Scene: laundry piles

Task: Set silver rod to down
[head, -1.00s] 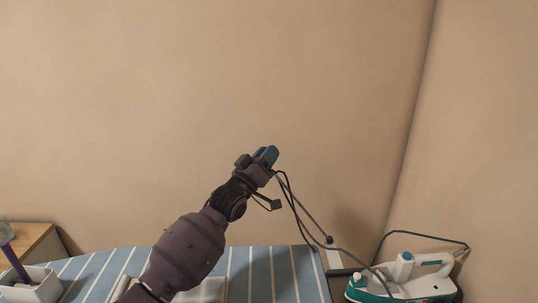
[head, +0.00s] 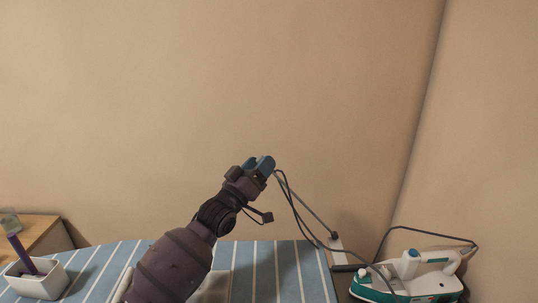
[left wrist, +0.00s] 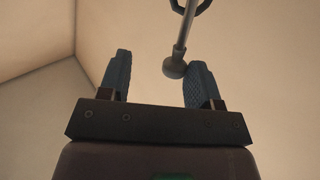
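The silver rod (left wrist: 183,40) shows in the left wrist view as a thin grey shaft with a rounded end. That end lies between my left fingers, close to the right-hand one; I cannot tell if they touch. In the head view the thin rod (head: 308,207) slants from beside my left gripper down to the board's right end. My left gripper (head: 265,164) is raised above the striped ironing board. In the left wrist view the fingers of the gripper (left wrist: 158,72) stand wide apart. My right gripper is not in view.
The ironing board (head: 290,272) has a blue striped cover. A white and teal iron (head: 415,282) with a dark cord stands at its right end. A white box (head: 38,284) with a purple-handled thing is at left, near a wooden cabinet (head: 40,235). Beige walls are behind.

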